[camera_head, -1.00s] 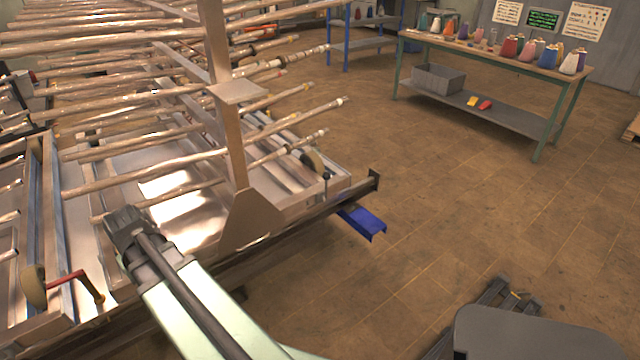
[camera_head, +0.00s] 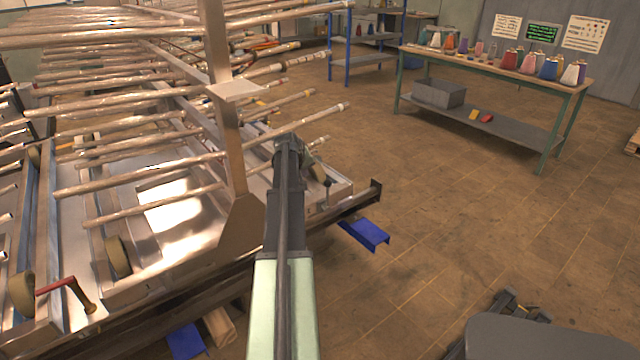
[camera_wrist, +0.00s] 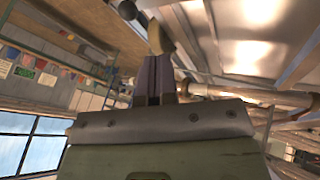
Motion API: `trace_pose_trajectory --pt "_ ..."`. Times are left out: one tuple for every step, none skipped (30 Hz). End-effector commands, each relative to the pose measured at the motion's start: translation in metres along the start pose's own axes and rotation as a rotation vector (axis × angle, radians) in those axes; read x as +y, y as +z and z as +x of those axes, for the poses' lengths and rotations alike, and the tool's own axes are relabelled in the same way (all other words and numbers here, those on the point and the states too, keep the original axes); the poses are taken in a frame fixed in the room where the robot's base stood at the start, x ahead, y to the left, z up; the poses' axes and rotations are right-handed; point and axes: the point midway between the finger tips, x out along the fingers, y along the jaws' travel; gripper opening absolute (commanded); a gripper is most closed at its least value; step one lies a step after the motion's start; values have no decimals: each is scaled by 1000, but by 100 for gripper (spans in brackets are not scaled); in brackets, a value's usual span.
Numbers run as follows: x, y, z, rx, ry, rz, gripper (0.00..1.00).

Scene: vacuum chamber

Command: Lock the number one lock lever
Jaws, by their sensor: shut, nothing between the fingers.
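A red-handled lever (camera_head: 66,287) with a brown end sits at the near left of the metal frame. A second lever (camera_head: 327,183), small and thin, stands at the frame's right corner beside a tan wheel. No number is readable on either. My arm reaches over the frame's right part in the head view, and its links hide my gripper there. In the wrist view my gripper (camera_wrist: 155,78) is shut and empty. A tan piece (camera_wrist: 158,38) and a dark round knob (camera_wrist: 127,10) appear just beyond its fingertips; contact cannot be told.
Long metal rods (camera_head: 130,190) stick out from an upright post (camera_head: 225,130) left of my arm. A blue bracket (camera_head: 365,234) juts from the frame's right corner. A workbench (camera_head: 500,66) with coloured cones stands at the back right. The floor between is clear.

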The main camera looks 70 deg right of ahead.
Motion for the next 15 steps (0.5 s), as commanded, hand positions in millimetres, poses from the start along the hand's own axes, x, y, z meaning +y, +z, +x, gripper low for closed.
trace_pose_trajectory --pt "0 0 0 0 -1 0 0" --pt "-1 0 0 0 -1 0 0" --pt "-1 0 0 -1 -1 0 0" --pt "-1 0 0 -1 -1 1 0" --pt "-1 0 1 -1 -1 1 0" --pt "-1 0 3 -1 -2 1 0" --pt "-2 1 5 -1 -2 1 0" --pt "-2 1 8 -1 -2 1 0" --pt "-2 1 12 -1 -2 1 0" --pt "-3 1 16 -1 -2 1 0" --pt "-3 2 21 -1 -2 1 0" --pt "-3 2 28 -1 -2 1 0" --pt "-4 2 34 -1 -2 1 0" --pt "-4 2 40 -1 -2 2 0" --pt "-4 2 49 -1 -2 2 0"
